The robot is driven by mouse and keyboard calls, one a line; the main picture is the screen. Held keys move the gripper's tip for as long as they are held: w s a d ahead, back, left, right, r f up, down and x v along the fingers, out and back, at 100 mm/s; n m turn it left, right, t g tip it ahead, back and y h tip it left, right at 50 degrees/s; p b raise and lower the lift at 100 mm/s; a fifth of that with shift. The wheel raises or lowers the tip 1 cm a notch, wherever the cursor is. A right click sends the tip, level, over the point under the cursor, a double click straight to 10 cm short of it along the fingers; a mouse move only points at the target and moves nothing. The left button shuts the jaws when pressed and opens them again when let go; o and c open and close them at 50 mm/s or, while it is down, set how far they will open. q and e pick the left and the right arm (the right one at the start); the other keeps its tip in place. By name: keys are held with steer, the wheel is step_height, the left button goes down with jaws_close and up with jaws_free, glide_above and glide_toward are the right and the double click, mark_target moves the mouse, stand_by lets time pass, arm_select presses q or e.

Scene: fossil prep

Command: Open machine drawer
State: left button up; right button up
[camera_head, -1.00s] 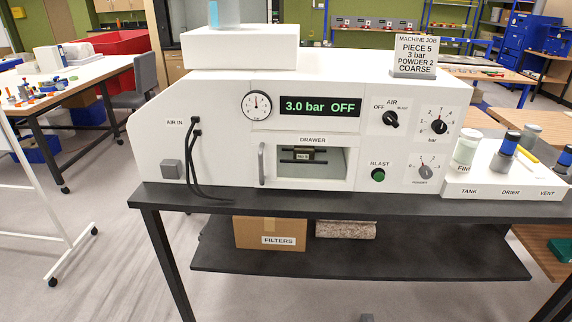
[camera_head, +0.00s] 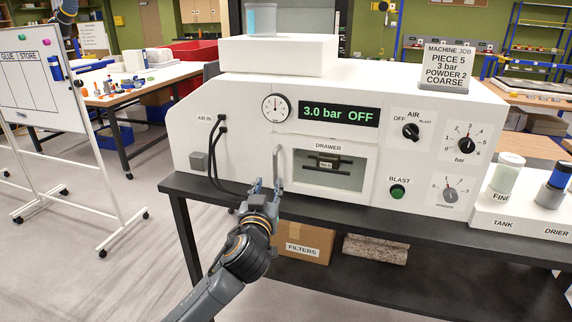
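The white machine (camera_head: 235,100) stands on a dark table. The drawer panel (camera_head: 361,158), labelled DRAWER, is in the lower middle of its front and looks shut, flush with the face. A window (camera_head: 328,184) in it shows a dark piece inside. A vertical metal handle (camera_head: 277,160) is at the panel's left edge. My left gripper (camera_head: 268,184) is in front of the handle's lower end, fingers apart. Its right finger overlaps the handle in view; I cannot tell if they touch. My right gripper is not in view.
Black hoses (camera_head: 218,155) hang left of the handle. The air switch (camera_head: 411,131), green blast button (camera_head: 397,192) and dials are to the right. Jars (camera_head: 504,176) stand on a white block at far right. A FILTERS box (camera_head: 304,240) is on the lower shelf.

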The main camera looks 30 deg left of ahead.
arm_select(q)
steer(key=p, duration=0.2)
glide_toward(275, 164)
steer(key=x, duration=0.3)
steer(key=p+x, duration=0.1)
steer(key=x, duration=0.6)
steer(key=shift+w+a, duration=0.2)
steer(key=shift+w, duration=0.1)
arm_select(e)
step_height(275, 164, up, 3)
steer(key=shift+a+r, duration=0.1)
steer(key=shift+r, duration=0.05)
arm_select(q)
jaws_close()
